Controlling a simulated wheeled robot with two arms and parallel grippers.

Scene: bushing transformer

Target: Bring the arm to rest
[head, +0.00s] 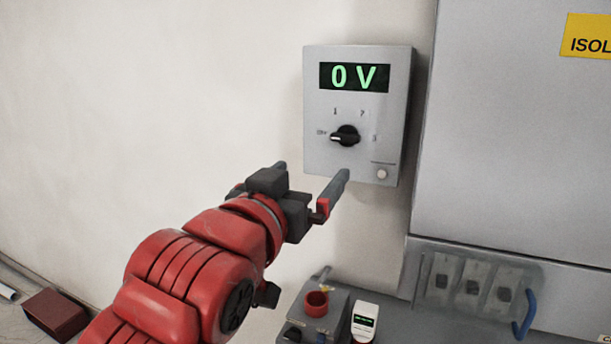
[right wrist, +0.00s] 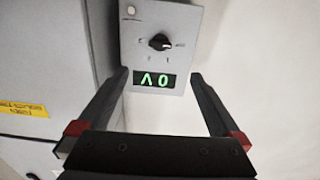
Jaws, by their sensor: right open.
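My right gripper (head: 311,175) is open and empty, in front of and a little below the grey control box (head: 318,108) on the wall. In the right wrist view its two fingers (right wrist: 158,77) stand apart, with the box upside down beyond them. The box has a display (head: 354,77) reading 0 V in green. Its black rotary knob (head: 345,136) has its white mark turned left, toward a small label too blurred to read. The fingers look apart from the knob. My left gripper is not in view.
A large grey cabinet (head: 520,130) with a yellow sign (head: 588,37) stands at the right. Below are a grey unit with a red ring (head: 316,303), a small white meter (head: 364,321) and a blue handle (head: 525,314). The wall at left is clear.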

